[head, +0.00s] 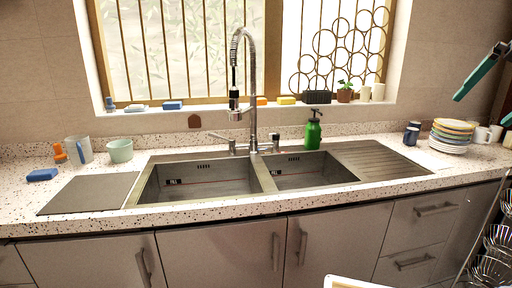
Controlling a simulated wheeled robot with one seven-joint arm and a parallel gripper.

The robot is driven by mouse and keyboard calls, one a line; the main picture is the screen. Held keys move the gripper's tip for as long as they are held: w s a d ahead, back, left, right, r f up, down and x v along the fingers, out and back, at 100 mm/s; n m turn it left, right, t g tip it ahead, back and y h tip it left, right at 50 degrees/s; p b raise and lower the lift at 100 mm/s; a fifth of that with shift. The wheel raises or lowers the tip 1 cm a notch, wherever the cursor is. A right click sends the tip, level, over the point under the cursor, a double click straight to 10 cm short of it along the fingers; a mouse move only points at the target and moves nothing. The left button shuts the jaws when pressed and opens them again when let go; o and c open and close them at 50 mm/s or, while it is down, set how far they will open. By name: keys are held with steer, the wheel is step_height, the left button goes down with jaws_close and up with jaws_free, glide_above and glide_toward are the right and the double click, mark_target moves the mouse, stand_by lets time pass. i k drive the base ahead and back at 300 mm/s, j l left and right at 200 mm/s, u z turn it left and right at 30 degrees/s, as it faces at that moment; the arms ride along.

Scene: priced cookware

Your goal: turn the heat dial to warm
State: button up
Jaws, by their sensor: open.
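No heat dial shows in the head view, and I see no stove or cooker with one. My gripper (479,110) is at the right edge, partly cut off by the frame. Its two teal fingers stand apart with nothing between them. It is in front of the wall, above the right end of the counter.
A double sink (205,178) with a tall faucet (252,90) fills the speckled counter's middle. A green soap bottle (313,131) stands behind it. Stacked plates (450,138) are at right. A wire rack (490,255) is at lower right. A pale edge (350,282) shows at the bottom.

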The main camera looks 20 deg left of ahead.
mark_target(274, 136)
steer(key=i+u, duration=0.5)
steer(key=i+l+u, duration=0.25)
steer(key=u, duration=0.2)
steer(key=i+l, duration=0.05)
